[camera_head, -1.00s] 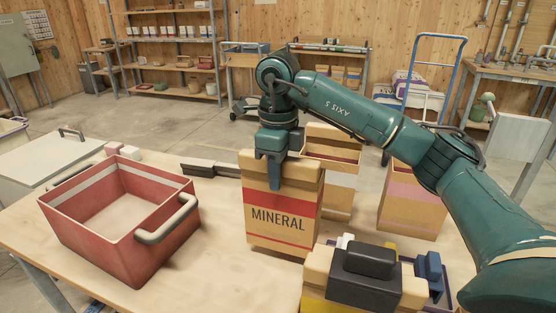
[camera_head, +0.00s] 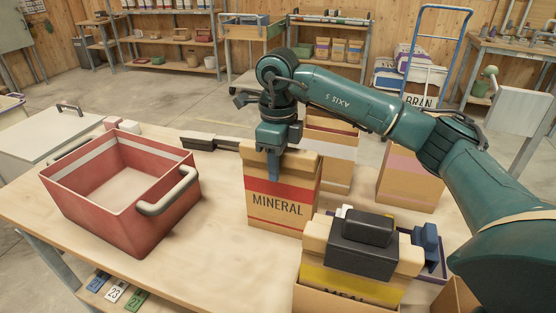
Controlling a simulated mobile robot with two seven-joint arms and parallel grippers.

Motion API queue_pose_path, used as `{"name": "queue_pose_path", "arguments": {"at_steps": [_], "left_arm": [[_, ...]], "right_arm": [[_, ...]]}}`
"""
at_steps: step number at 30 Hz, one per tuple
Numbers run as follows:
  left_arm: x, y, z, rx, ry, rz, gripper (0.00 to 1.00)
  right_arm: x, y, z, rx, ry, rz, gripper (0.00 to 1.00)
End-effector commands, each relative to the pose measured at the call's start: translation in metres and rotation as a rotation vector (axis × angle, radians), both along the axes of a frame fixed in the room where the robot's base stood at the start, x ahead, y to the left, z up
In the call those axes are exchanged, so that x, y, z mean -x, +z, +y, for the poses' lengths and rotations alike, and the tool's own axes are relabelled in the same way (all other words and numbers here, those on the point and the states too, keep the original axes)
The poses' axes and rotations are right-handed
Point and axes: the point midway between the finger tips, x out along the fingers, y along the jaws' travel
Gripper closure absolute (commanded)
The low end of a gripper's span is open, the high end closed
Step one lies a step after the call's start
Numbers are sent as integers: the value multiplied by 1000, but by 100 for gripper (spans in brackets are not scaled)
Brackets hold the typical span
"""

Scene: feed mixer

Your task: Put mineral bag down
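The mineral bag (camera_head: 282,208) is a tan, box-shaped bag with a red band and the word MINERAL. It is upright on the wooden table, right of the red bin, and its base looks to be at the tabletop. My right gripper (camera_head: 273,166) comes down over the bag's top from above. One finger lies against the front face near the top; the other finger is hidden behind the bag. The gripper looks shut on the bag. My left gripper is not in view.
A red bin (camera_head: 112,219) with a pale handle stands on the table (camera_head: 215,265) at left. A yellow-banded bag (camera_head: 350,283) with a black block on top stands at front right. More tan bags (camera_head: 408,183) stand behind. Bare table lies between bin and mineral bag.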

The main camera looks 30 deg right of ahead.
Motion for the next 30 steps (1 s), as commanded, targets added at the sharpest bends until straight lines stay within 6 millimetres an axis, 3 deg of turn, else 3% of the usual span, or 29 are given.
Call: {"name": "queue_pose_path", "arguments": {"at_steps": [4,14,30], "left_arm": [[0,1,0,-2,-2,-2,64],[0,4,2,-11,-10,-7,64],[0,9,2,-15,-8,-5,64]], "right_arm": [[0,0,0,0,0,0,53],[-1,8,0,-1,0,-2,53],[-1,111,0,1,0,-2,53]]}}
